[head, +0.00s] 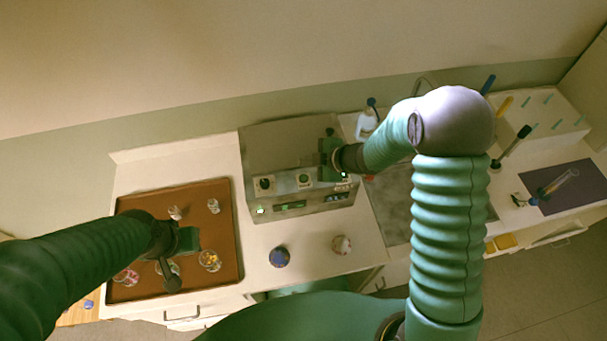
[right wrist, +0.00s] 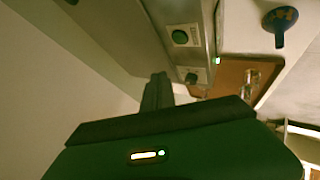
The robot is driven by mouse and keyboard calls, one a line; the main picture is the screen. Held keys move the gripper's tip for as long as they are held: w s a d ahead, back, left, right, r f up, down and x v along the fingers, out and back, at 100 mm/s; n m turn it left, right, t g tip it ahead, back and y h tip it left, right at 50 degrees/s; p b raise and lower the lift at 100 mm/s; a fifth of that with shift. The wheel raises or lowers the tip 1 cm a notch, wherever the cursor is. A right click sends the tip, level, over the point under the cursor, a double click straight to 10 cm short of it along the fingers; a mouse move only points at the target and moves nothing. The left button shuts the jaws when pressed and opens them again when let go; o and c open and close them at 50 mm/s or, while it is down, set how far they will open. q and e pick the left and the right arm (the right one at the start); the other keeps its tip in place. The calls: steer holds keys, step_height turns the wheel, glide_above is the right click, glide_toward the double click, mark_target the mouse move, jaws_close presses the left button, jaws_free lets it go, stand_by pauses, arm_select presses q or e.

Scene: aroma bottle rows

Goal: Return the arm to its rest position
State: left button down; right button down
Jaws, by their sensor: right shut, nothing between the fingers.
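My right arm (head: 447,210) is raised and bent over the counter. My left gripper (head: 172,262) is above the brown tray (head: 205,190) at the left. Its fingers point toward the front, and their opening is too small to tell.
The grey machine (head: 290,145) has buttons and green lights. Small glass jars stand on the tray. A sink, a white rack (head: 545,115) and a purple mat (head: 580,190) lie to the right.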

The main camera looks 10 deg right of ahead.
stand_by(0.5)
steer(key=d+f+m+h+b, duration=0.1)
steer(key=b, duration=0.1)
steer(key=d+f+m+h+b, duration=0.1)
steer(key=d+f+m+b, duration=0.1)
steer(key=s+d+f+m+h+b, duration=0.1)
steer(key=b, duration=0.2)
steer(key=shift+d+f+m+t, duration=0.15)
steer(key=shift+d+m+t, duration=0.15)
steer(key=shift+d, duration=0.1)
steer(key=s+d+f+m+g+h+b, duration=0.1)
steer(key=s+f+m+b, duration=0.3)
steer(key=s, duration=0.6)
steer(key=s+d+f+m+g+h+b, duration=0.1)
steer(key=s+f+m+g+h+b, duration=0.1)
steer(key=s+f+m+g+b, duration=0.2)
steer(key=s+m+b, duration=0.3)
steer(key=s+m, duration=0.1)
steer(key=s, duration=0.1)
steer(key=shift+s+d+f+m, duration=0.15)
steer(key=shift+s+d+m, duration=0.15)
steer(key=shift+s+d, duration=0.1)
